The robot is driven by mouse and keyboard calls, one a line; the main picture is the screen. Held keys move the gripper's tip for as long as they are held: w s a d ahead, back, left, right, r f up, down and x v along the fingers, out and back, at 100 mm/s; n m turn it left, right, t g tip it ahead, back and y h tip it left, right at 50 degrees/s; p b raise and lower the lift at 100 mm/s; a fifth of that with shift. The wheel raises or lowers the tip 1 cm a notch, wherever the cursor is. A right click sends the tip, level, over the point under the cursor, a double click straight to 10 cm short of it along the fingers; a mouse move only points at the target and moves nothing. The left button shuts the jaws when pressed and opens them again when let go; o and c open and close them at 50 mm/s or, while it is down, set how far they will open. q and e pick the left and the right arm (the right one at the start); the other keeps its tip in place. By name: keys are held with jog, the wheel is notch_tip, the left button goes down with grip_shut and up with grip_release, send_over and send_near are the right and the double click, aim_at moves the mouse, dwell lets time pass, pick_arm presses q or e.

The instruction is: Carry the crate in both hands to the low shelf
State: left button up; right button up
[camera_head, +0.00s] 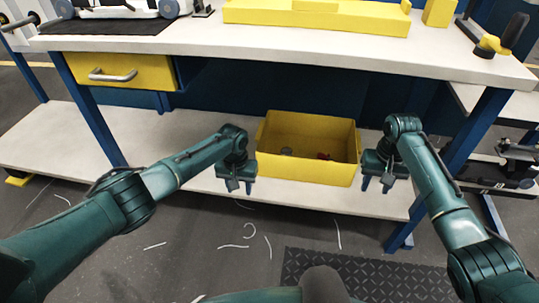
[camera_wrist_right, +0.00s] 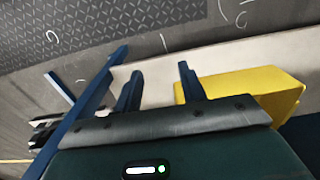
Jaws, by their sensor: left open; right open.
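The yellow crate (camera_head: 305,172) stands upright on the white low shelf (camera_head: 55,140) under the workbench. A small grey item (camera_head: 287,151) and a small red item (camera_head: 323,156) lie inside it. My left gripper (camera_head: 239,188) is open just off the crate's left end, fingers pointing down. My right gripper (camera_head: 376,187) is open just off the right end, and no contact can be made out. In the right wrist view the two fingers (camera_wrist_right: 160,72) are apart with nothing between them, and the crate (camera_wrist_right: 250,85) is beside the right-hand finger.
The workbench top (camera_head: 300,45) overhangs the shelf behind the crate. A blue bench leg (camera_head: 465,145) stands right of my right gripper. A yellow drawer (camera_head: 110,73) hangs at upper left. The shelf's left part is clear. A dark floor mat (camera_head: 345,270) lies in front.

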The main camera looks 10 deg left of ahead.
jog(key=shift+w+r, duration=0.15)
jog(key=shift+r, duration=2.6)
